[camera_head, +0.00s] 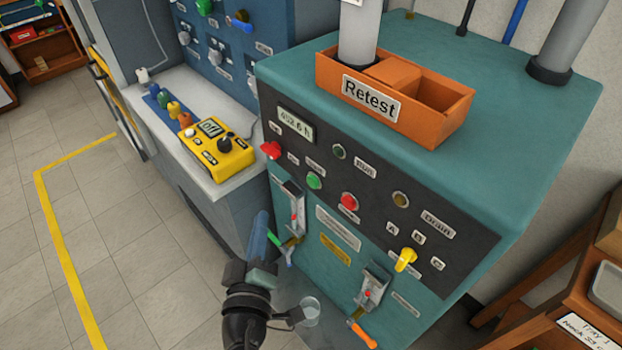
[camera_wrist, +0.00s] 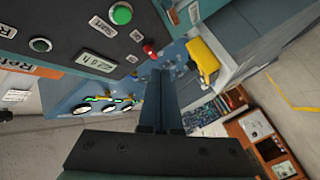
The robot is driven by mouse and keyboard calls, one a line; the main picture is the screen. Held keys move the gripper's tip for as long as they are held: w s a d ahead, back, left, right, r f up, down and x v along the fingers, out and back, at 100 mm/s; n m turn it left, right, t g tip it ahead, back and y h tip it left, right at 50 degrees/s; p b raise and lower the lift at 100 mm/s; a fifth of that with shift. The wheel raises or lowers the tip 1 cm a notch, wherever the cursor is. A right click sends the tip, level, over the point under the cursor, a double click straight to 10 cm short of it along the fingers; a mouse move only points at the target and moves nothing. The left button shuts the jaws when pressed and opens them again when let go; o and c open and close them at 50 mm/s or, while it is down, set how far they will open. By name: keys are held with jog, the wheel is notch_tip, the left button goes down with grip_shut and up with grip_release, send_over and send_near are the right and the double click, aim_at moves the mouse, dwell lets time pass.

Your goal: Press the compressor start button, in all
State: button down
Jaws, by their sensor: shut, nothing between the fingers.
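The compressor is a teal cabinet (camera_head: 470,85) with a dark control panel. A round green button (camera_head: 314,181) sits on the panel, with a red button (camera_head: 349,201) to its right. In the wrist view the green button (camera_wrist: 121,13) is at the top, left of my fingers. My gripper (camera_head: 262,216) is shut and empty, in front of the cabinet, lower and left of the green button and apart from it. In the wrist view my shut fingers (camera_wrist: 160,78) point up the picture, near the red knob (camera_wrist: 149,50).
The red knob (camera_head: 271,150) juts from the panel's left edge. A yellow selector (camera_head: 405,259) and latches with handles are lower on the front. An orange Retest box (camera_head: 438,122) stands on top. A yellow meter (camera_head: 219,150) lies on the left bench. Floor is clear at left.

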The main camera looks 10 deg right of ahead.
aim_at(313, 182)
jog(key=shift+w+d, duration=0.1)
jog(key=w+d+p, duration=0.3)
jog(key=w+d, duration=0.2)
jog(key=d, duration=0.2)
jog(key=shift+p, duration=0.4)
jog(key=shift+w, duration=0.1)
dwell(1.7)
jog(key=shift+w+d, duration=0.15)
jog(key=shift+d, duration=0.2)
jog(key=shift+w+d, duration=0.3)
jog(key=shift+d, duration=0.1)
dwell(0.9)
jog(key=shift+s+a, duration=0.55)
jog(key=shift+a, duration=0.2)
